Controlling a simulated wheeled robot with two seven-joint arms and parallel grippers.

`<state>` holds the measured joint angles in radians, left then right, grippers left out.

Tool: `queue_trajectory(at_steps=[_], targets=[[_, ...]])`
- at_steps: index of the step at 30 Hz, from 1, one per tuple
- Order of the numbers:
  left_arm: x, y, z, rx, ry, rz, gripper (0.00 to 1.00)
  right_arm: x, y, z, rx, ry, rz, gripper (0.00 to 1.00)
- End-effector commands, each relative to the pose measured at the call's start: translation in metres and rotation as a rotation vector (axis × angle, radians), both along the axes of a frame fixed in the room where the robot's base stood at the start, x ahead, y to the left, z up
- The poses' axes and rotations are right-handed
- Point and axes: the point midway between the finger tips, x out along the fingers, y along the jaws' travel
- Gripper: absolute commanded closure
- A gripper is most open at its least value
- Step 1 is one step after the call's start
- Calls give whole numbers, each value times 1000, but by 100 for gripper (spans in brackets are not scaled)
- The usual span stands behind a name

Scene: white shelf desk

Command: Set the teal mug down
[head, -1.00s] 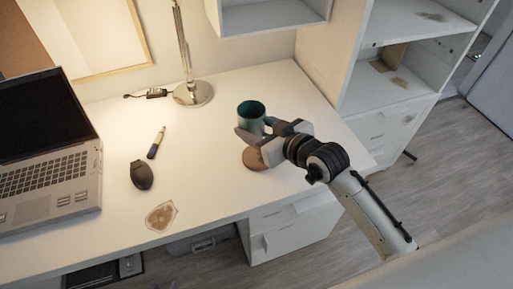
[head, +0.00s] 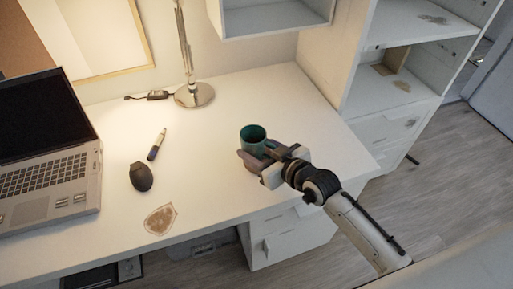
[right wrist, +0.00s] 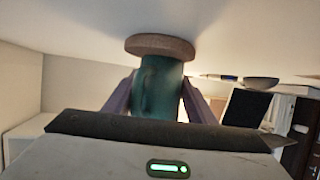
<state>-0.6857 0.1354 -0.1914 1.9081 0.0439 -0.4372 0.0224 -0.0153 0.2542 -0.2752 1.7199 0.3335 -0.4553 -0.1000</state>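The teal mug (head: 252,135) is upright at the right part of the white desk, its open top showing in the head view. My right gripper (head: 257,155) is shut on it, with one finger on each side. In the right wrist view, which is upside down, the mug (right wrist: 157,88) is between the two fingers (right wrist: 158,98). Its base meets a round brown coaster (right wrist: 160,45), and I see no clear gap between them. In the head view the gripper and mug largely hide the coaster. My left gripper is not in view.
A lamp base (head: 194,95) stands at the back of the desk (head: 220,170). A dark mouse (head: 141,176), a marker (head: 157,144), a stained patch (head: 161,219) and a laptop (head: 50,160) are to the left. A shelf unit (head: 390,95) stands to the right.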

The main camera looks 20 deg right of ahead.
Motion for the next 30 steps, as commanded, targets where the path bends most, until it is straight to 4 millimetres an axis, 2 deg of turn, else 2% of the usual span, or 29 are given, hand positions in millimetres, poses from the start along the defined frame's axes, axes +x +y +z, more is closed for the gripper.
queue_trajectory(at_steps=[1, 3, 14, 17, 24, 30], targets=[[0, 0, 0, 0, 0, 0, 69, 0, 0, 0, -1, 1, 0, 40], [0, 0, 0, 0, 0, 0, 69, 0, 0, 0, -1, 1, 0, 31], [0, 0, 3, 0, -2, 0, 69, -1, -1, 5, -2, 0, -1, 31], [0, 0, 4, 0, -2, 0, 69, -13, -6, 8, -1, 3, -1, 31], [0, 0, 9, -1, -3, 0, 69, -59, -21, 29, -3, 2, 1, 31], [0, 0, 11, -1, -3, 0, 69, -90, -33, 42, -2, 3, 0, 31]])
